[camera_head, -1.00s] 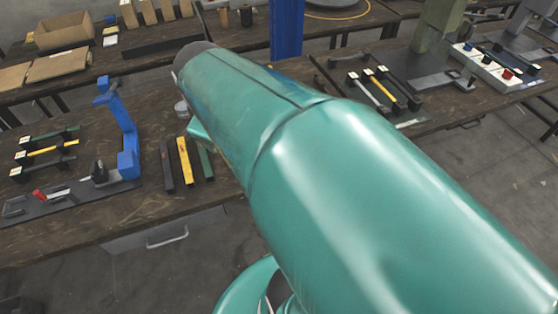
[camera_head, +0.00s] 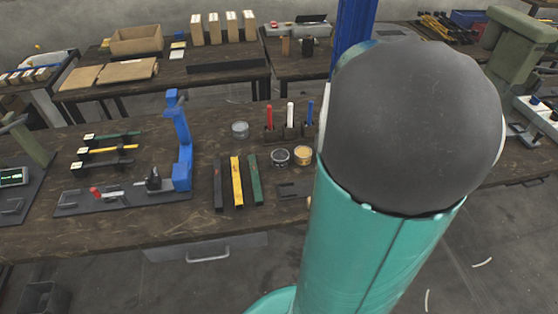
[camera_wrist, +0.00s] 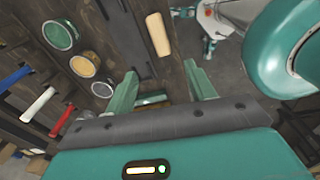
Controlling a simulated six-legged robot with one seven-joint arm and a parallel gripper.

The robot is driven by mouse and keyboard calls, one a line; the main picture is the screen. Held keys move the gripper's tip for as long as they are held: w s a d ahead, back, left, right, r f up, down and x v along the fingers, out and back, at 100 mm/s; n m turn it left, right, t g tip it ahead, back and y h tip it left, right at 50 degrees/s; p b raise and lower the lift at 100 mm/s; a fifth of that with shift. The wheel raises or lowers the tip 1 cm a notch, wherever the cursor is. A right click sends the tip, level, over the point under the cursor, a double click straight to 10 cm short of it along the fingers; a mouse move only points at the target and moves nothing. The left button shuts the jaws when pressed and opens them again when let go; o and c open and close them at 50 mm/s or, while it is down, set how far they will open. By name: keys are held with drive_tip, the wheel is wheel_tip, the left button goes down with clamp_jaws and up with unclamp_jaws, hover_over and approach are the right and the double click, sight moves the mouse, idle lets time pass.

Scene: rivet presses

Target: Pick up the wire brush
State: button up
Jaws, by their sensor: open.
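A tan wooden handle (camera_wrist: 158,35), which looks like the wire brush's, lies on the dark workbench near its edge in the wrist view. I cannot make out bristles. In the head view, only a small tan bit (camera_head: 309,203) shows beside my arm; I cannot tell if it is the brush. My gripper (camera_wrist: 163,85) is open in the wrist view, its two green fingers apart, with the handle ahead of them and not between them. A pale strip shows between the fingers, too unclear to name. My arm hides the gripper in the head view.
Round cans (camera_wrist: 83,66) stand beside the handle, with red, white and blue handled tools (camera_head: 290,116) behind them. Black, yellow and green bars (camera_head: 237,182) lie to the left. A blue press (camera_head: 180,140) stands further left. Open floor (camera_head: 480,260) lies in front.

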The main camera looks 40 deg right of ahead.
drive_tip(key=shift+n+y, duration=0.4)
drive_tip(key=shift+n, duration=0.1)
drive_tip(key=f, duration=0.9)
drive_tip(key=shift+s+d+f, duration=0.2)
drive_tip(key=shift+s+f, duration=0.1)
drive_tip(key=shift+f, duration=0.05)
drive_tip(key=shift+w+a+f, duration=0.1)
drive_tip(key=shift+w+f, duration=0.1)
drive_tip(key=shift+f, duration=1.15)
drive_tip(key=shift+w+a+f, duration=0.1)
drive_tip(key=shift+w+f, duration=0.05)
drive_tip(key=shift+f, duration=1.2)
drive_tip(key=shift+f, duration=0.15)
drive_tip(key=c, duration=1.1)
